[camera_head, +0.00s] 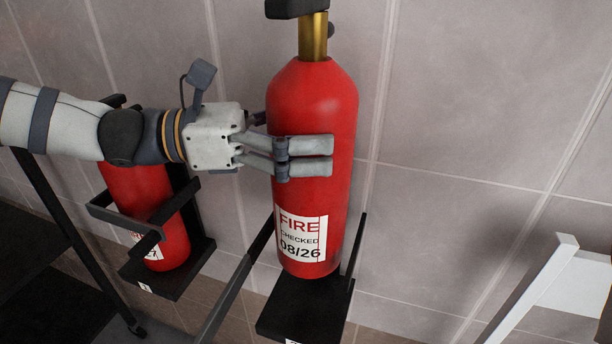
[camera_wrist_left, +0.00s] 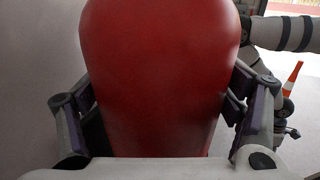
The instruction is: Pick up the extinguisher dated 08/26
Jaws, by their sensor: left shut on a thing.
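The red extinguisher dated 08/26 (camera_head: 312,105) has a brass neck, a black top and a white label reading FIRE CHECKED 08/26. It stands upright at its black wall bracket (camera_head: 300,310); whether its base touches the bracket floor I cannot tell. My left gripper (camera_head: 305,157) is shut around its middle, with fingers across the front. In the left wrist view the red body (camera_wrist_left: 160,80) fills the middle between the fingers. My right gripper is not clearly shown; part of an arm is at the right edge of the left wrist view.
A second red extinguisher (camera_head: 140,190) sits in a black bracket on the left, its label mostly hidden. A dark shelf frame (camera_head: 55,210) is at the far left. A white frame (camera_head: 535,285) is at lower right. An orange cone (camera_wrist_left: 292,75) shows in the left wrist view.

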